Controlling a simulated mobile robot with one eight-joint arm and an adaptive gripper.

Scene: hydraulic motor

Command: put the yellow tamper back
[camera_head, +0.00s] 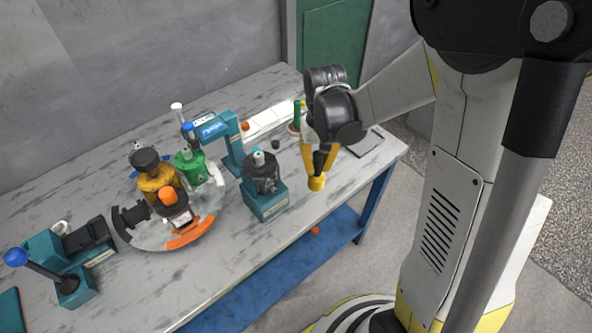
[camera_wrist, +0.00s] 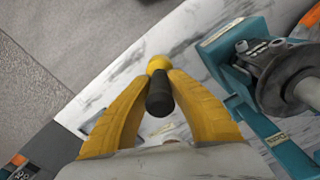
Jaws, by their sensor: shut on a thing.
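The yellow tamper (camera_head: 316,184) is held in my gripper (camera_head: 320,158), above the right front part of the table. Its yellow end is lowest in the head view, and I cannot tell whether it touches the tabletop. In the wrist view the tamper's black handle (camera_wrist: 159,95) lies between the yellow fingers of my gripper (camera_wrist: 162,76), with the round yellow end (camera_wrist: 158,64) beyond the fingertips. My gripper is shut on it. The arm partly hides a green upright thing (camera_head: 297,115) standing behind it, whose base is hard to make out.
A teal machine with a dark cylinder (camera_head: 265,200) stands just left of my gripper; it also shows in the wrist view (camera_wrist: 230,60). Further left is a round station (camera_head: 150,230) with yellow, green and orange parts. A teal lever press (camera_head: 75,265) stands far left. Bare table (camera_head: 335,180) lies right of the tamper.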

